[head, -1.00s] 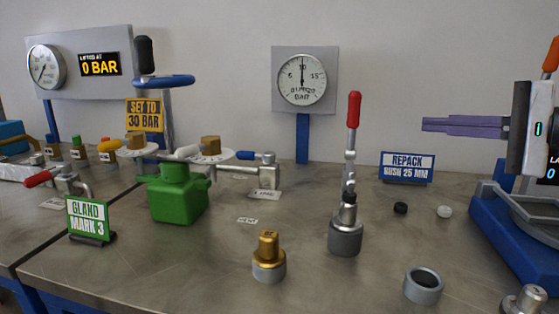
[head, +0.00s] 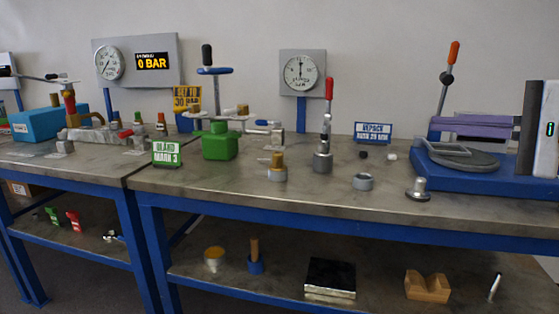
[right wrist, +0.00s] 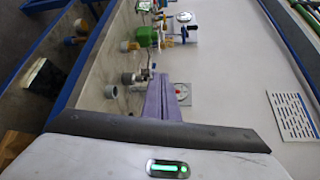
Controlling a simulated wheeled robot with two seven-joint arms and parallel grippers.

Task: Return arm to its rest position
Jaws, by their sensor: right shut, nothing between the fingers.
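My right gripper (head: 434,126) is at the right of the head view, with its two long purple fingers pointing left. The fingers are closed together with nothing between them. They show above the blue-based press (head: 490,182), in front of its orange-tipped lever (head: 450,68); the exact gap cannot be told. In the right wrist view the shut purple fingers (right wrist: 161,80) point away over the bench side. My left gripper is not in view.
A lower shelf (head: 370,292) holds a wooden block (head: 427,286). The bench's front edge is blue.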

